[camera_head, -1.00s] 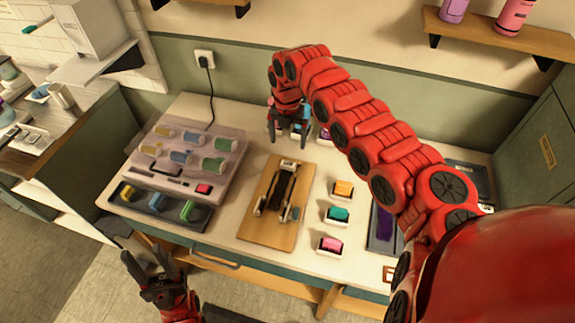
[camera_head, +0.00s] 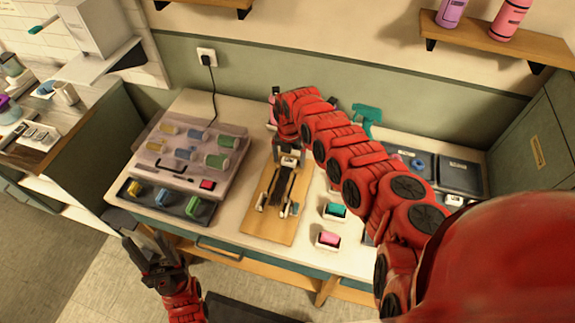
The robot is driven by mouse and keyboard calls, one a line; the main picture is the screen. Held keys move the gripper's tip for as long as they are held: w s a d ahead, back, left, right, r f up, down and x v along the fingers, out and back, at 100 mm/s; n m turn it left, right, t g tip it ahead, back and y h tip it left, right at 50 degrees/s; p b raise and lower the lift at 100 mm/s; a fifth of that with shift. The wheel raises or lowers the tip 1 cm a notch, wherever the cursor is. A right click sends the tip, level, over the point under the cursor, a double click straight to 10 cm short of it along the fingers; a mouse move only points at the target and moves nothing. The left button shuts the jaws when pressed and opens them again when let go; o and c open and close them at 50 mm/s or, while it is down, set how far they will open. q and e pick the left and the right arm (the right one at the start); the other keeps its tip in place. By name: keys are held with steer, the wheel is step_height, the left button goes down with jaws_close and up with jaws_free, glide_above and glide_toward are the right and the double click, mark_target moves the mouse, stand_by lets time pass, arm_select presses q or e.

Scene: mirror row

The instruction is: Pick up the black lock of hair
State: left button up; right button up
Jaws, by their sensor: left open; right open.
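The black lock of hair (camera_head: 279,187) lies lengthwise on the wooden board (camera_head: 258,218) in the middle of the table. Small metal clamps stand at its near end and another fitting is at its far end. My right gripper (camera_head: 288,163) is open and points down over the far end of the lock; my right arm covers what is behind it. Whether its fingers touch the lock I cannot tell. My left gripper (camera_head: 150,257) is open and empty, in front of the table at the lower left.
A teal spray bottle (camera_head: 366,118) and dark trays (camera_head: 460,175) are behind my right arm.

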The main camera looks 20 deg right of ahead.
steer(key=c, duration=1.5)
steer(key=shift+r, duration=0.1)
